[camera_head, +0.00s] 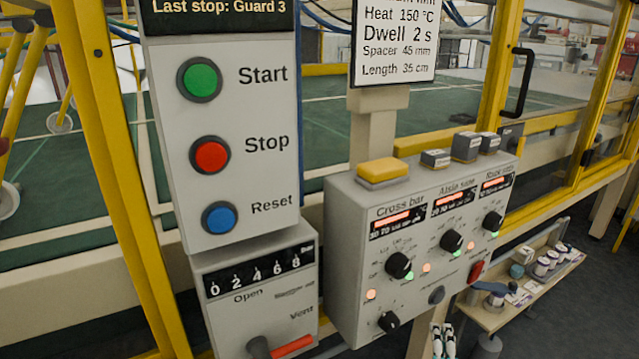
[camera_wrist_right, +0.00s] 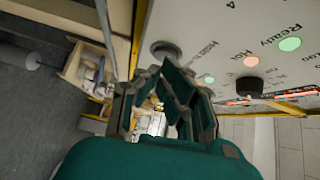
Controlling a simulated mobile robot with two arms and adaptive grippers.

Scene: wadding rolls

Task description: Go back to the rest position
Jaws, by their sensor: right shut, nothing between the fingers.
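My right gripper (camera_head: 443,335) is at the bottom edge of the head view, low in front of the control box (camera_head: 350,285). Its fingers are shut and hold nothing. In the right wrist view the gripper (camera_wrist_right: 168,85) has dark green pads, and the white face of the control box (camera_wrist_right: 225,35) is close by, with round lights and black knobs. I cannot tell whether the fingers touch the box. My left gripper is in neither view.
A yellow guard frame (camera_head: 492,75) runs behind. A low shelf (camera_head: 490,318) with spools and small items is at the lower right. Dark floor (camera_head: 580,310) lies clear beyond it.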

